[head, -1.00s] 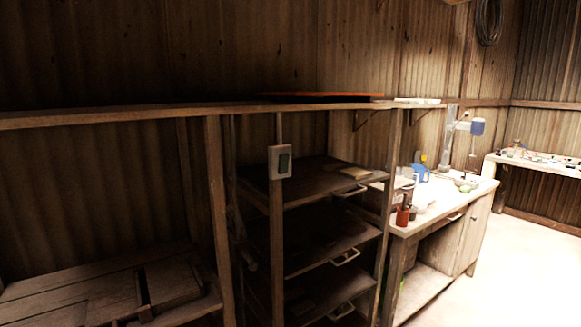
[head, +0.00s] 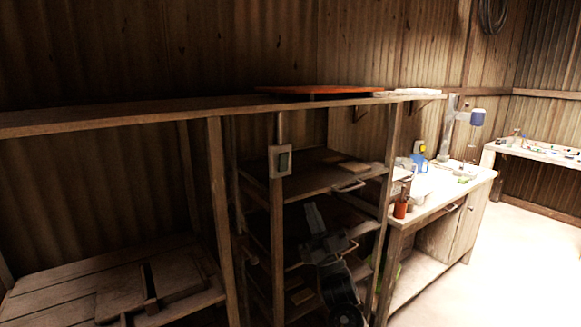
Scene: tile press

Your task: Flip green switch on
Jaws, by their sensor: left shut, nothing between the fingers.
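The green switch (head: 283,162) is a dark green rocker in a pale plate (head: 273,161), fixed to a wooden post in the middle of the head view. Its on or off position cannot be told. My left gripper (head: 312,210) is below and to the right of the switch, in front of the shelves. It is dark, points upward, and is shut and empty, apart from the switch. My right gripper is not in view.
A shelf rack (head: 315,182) with handled trays stands behind my gripper. A long upper shelf (head: 160,113) runs above the switch, with an orange board (head: 320,89) on it. A workbench (head: 440,190) with bottles stands at right. Open floor (head: 520,250) lies beyond.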

